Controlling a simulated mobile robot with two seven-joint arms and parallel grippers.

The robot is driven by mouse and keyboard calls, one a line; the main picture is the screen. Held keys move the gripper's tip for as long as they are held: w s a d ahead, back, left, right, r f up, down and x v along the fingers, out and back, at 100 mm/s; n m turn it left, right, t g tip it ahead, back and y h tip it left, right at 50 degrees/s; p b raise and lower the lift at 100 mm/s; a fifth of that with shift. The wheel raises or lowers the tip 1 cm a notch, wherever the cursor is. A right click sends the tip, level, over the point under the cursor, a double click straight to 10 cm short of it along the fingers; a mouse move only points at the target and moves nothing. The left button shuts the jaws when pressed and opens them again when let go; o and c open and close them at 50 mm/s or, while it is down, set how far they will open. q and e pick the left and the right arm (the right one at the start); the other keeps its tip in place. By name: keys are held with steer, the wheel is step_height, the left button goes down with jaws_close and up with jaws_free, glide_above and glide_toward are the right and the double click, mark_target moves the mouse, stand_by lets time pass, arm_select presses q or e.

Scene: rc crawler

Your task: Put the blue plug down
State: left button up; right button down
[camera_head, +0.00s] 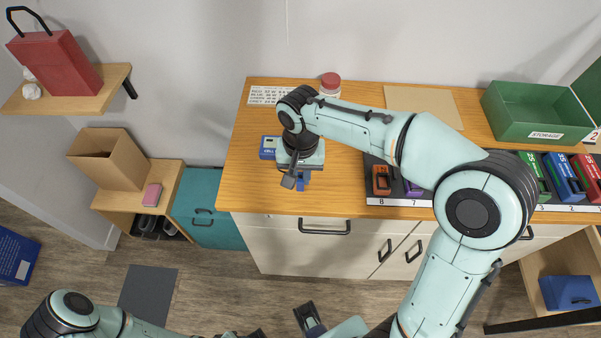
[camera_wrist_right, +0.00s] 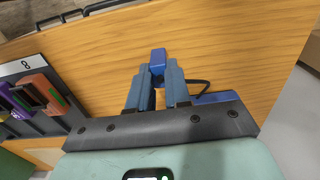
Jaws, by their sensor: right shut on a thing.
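My right gripper (camera_head: 298,176) is over the front left part of the wooden worktop. In the right wrist view its two fingers (camera_wrist_right: 158,88) are shut on the blue plug (camera_wrist_right: 158,58), whose blue end shows beyond the fingertips. The plug also shows as a small blue piece in the head view (camera_head: 300,184). Whether it touches the worktop I cannot tell. A blue block (camera_head: 268,147) sits on the worktop just left of the gripper; a black cable runs near it in the wrist view. My left gripper (camera_head: 310,318) is partly cut off at the bottom edge.
A dark numbered rack (camera_head: 390,202) with coloured units stands to the right on the worktop (camera_head: 247,180). A green storage bin (camera_head: 535,112) is at the back right. A red-lidded jar (camera_head: 330,83) and a printed sheet are at the back. The worktop's left front is clear.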

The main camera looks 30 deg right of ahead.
mark_target(300, 177)
steer(key=shift+f, duration=0.2)
steer(key=c, duration=1.1)
jaws_free()
steer(key=shift+r, duration=0.15)
steer(key=shift+r, duration=0.35)
step_height(300, 177, up, 12)
steer(key=shift+f+p, duration=0.25)
steer(key=shift+p, duration=0.85)
